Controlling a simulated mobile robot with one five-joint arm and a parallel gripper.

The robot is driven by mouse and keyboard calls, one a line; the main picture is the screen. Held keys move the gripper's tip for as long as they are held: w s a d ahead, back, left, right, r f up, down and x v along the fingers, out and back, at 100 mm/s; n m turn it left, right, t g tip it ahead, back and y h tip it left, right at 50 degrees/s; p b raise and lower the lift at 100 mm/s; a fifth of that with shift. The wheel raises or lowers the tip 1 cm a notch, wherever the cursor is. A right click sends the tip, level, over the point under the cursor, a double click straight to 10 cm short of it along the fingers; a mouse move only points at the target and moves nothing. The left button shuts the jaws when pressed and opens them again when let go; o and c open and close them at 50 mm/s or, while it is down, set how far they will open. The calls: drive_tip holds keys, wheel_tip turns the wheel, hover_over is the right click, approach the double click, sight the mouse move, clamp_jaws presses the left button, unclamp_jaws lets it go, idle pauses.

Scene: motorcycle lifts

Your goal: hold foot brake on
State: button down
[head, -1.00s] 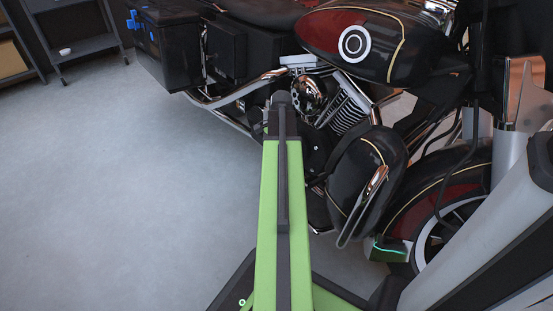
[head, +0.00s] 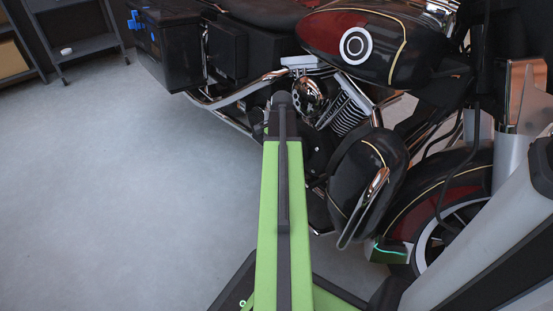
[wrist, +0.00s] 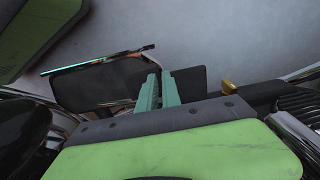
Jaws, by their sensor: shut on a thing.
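The motorcycle's foot brake (wrist: 188,82) shows in the wrist view as a dark flat pad beside my fingers. My gripper (wrist: 159,90) has its two teal fingers a small gap apart, with dark pedal material between them. It is shut on the foot brake. The exact contact is partly hidden by the fingers. In the head view, my green arm reaches to the motorcycle's lower side and hides the gripper and pedal.
The motorcycle's red and black tank (head: 372,42), chrome engine (head: 348,105) and black rounded guard (head: 366,172) crowd the arm's right side. A wheel (head: 450,225) stands lower right. Bare grey floor (head: 120,190) lies open to the left. A dark cart (head: 85,42) is upper left.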

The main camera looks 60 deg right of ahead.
drive_tip(key=w+d+r+p, duration=0.1)
drive_tip(key=r+p, duration=0.5)
drive_tip(key=w+d+r+p, duration=0.1)
drive_tip(key=w+r+p, duration=0.1)
drive_tip(key=r+p, duration=0.4)
drive_tip(key=shift+w+d+r+p, duration=0.3)
drive_tip(key=shift+d+r+p, duration=0.05)
drive_tip(key=shift+r, duration=0.2)
